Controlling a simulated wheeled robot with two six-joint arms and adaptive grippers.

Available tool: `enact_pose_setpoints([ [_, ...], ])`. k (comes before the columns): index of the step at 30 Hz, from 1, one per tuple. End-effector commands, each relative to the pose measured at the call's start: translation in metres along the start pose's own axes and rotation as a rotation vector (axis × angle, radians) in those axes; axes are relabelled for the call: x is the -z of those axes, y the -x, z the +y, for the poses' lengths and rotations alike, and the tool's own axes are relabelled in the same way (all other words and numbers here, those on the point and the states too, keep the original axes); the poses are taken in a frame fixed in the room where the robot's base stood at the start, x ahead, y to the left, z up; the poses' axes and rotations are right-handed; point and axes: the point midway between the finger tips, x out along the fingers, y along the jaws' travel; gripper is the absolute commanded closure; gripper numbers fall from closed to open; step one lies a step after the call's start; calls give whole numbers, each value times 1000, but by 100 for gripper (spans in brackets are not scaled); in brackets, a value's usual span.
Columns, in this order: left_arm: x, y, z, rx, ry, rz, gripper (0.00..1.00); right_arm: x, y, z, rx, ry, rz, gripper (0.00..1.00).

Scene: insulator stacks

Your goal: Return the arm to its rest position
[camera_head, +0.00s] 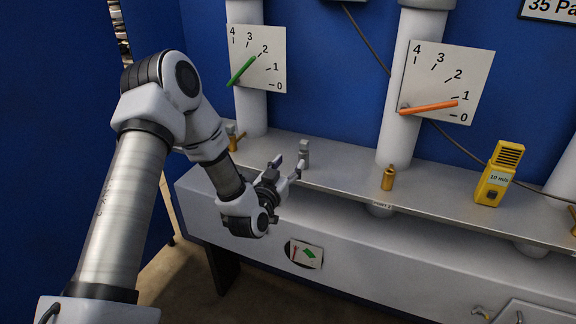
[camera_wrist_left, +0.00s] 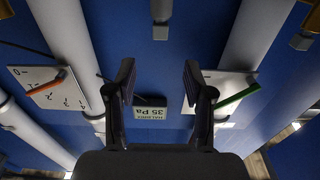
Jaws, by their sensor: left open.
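My left arm comes in from the left in the head view, bent at the elbow. Its gripper (camera_head: 287,169) is open, with its fingers pointing up and right over the front of the grey bench. A small grey metal fitting (camera_head: 305,153) stands on the bench just beyond the fingertips; I cannot tell whether they touch. In the left wrist view the open fingers (camera_wrist_left: 160,90) have nothing between them, only the blue wall and a 35 Pa sign (camera_wrist_left: 152,113) behind. My right gripper is not in view.
The bench (camera_head: 345,178) carries brass fittings (camera_head: 388,178) and a yellow meter (camera_head: 498,173). White columns bear a dial with a green pointer (camera_head: 241,71) and one with an orange pointer (camera_head: 430,107). A blue panel (camera_head: 45,150) stands at the left. Space before the bench is free.

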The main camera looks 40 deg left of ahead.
Motion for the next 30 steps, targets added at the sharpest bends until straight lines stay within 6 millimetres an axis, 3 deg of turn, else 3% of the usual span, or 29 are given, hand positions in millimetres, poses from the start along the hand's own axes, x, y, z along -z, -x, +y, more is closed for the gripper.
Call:
enact_pose_setpoints([
  [11, -3, 0, 0, 0, -1, -5, 48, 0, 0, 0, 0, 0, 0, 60],
  [14, -27, 6, 9, -22, -26, -47, 48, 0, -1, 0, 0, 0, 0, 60],
  [17, -76, 26, 40, -100, -87, -149, 48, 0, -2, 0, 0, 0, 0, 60],
  [20, -143, 70, 76, -193, -145, -346, 48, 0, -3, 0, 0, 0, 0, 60],
  [23, -208, 131, 100, -271, -180, -592, 48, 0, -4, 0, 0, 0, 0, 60],
  [24, -232, 159, 106, -296, -190, -699, 48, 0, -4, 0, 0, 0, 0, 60],
  [26, -262, 204, 112, -321, -203, -865, 48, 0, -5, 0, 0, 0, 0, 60],
  [27, -278, 237, 112, -330, -211, -980, 48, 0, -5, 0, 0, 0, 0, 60],
  [30, -302, 312, 105, -315, -220, -1254, 48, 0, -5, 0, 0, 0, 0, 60],
])
